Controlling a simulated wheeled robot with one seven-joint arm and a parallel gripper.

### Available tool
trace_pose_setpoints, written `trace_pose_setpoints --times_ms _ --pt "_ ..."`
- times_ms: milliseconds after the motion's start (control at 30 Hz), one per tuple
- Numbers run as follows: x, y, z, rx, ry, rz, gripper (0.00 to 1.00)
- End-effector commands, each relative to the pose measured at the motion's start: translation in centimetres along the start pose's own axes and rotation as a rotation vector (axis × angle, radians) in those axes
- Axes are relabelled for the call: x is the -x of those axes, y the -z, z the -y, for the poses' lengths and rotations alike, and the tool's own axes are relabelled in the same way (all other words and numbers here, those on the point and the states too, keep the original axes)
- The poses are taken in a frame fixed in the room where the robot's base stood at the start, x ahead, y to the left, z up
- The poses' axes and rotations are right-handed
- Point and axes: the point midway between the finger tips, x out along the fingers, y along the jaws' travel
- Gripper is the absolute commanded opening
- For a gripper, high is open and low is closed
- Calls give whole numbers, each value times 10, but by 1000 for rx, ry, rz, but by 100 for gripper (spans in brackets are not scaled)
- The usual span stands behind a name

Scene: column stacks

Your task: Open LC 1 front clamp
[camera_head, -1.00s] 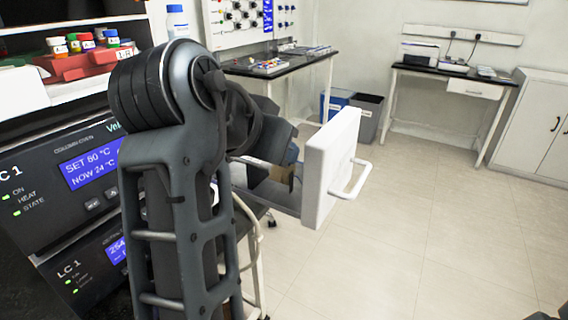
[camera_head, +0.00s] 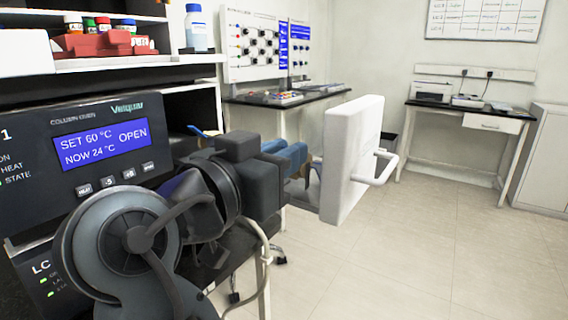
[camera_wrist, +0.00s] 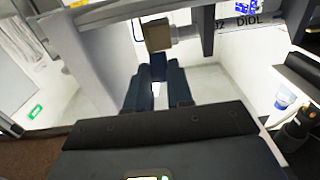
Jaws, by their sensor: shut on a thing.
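The LC 1 column oven (camera_head: 28,170) is at the left in the head view, its display reading SET 60 °C, NOW 24 °C, OPEN. Its white front panel (camera_head: 350,150) with a bar handle stands pulled out to the right. My gripper (camera_head: 302,160) has blue fingers and sits just left of this panel. In the wrist view my gripper (camera_wrist: 159,62) is shut at a small tan block (camera_wrist: 157,34), which looks like the front clamp. The exact contact at the fingertips is hard to see. In the head view my wrist hides most of the drawer's inside.
Red racks with capped bottles (camera_head: 98,42) and a blue-capped bottle (camera_head: 196,28) stand on the shelves above the oven. A black-topped bench (camera_head: 275,98) is behind. The floor (camera_head: 400,240) to the right is clear.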

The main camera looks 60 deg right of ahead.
Motion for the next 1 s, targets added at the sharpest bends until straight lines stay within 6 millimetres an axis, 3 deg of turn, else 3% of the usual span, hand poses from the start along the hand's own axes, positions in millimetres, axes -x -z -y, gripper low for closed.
trace_pose_setpoints --times_ms 500,533,700,800,1000 --pt "0 0 0 0 0 -20 0" --pt "0 0 0 0 0 -20 23" --pt "0 0 0 0 0 -19 39" --pt "0 0 0 0 0 -18 47" --pt "1 -1 0 0 0 -18 47"
